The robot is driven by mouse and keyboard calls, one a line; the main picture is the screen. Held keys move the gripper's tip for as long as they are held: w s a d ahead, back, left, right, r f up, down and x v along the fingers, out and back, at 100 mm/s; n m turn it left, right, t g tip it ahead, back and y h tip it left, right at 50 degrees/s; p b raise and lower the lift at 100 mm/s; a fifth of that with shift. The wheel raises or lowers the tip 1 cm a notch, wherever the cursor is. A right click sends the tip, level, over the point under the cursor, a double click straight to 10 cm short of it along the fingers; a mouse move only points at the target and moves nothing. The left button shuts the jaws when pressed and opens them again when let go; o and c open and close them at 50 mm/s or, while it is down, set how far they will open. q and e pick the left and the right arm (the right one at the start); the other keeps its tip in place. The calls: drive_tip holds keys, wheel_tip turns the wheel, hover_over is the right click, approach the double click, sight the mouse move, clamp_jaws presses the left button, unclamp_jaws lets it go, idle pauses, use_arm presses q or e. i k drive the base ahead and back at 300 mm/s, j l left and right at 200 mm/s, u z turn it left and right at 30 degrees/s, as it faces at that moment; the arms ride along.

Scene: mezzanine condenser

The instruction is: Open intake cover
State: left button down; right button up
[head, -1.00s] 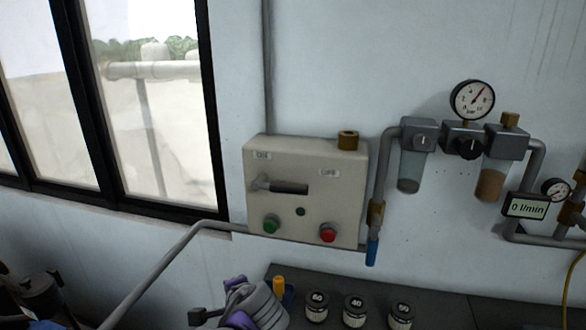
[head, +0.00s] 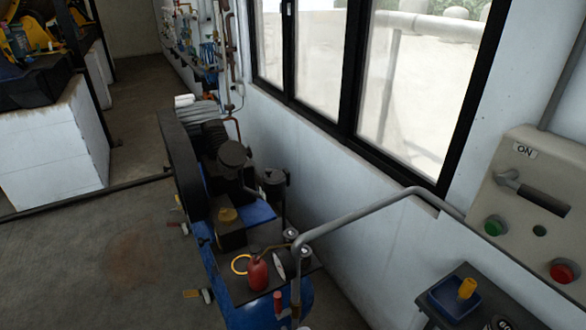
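A compressor on a blue tank (head: 262,212) stands on the floor below the window, left of centre in the head view. On it are a dark round lid-like part (head: 234,154) and a second dark canister-shaped part (head: 274,177) to its right. I cannot tell which of these, if either, is the intake cover. Both look closed from here. Neither of my grippers is in this view.
A control box (head: 530,200) with a lever, a green button and a red button is on the wall at right. A grey pipe (head: 350,213) runs from it past the compressor. A blue tray (head: 453,300) sits below. Open floor (head: 100,265) lies at left.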

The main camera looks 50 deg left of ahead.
sight(272, 178)
drive_tip(key=u, duration=1.8)
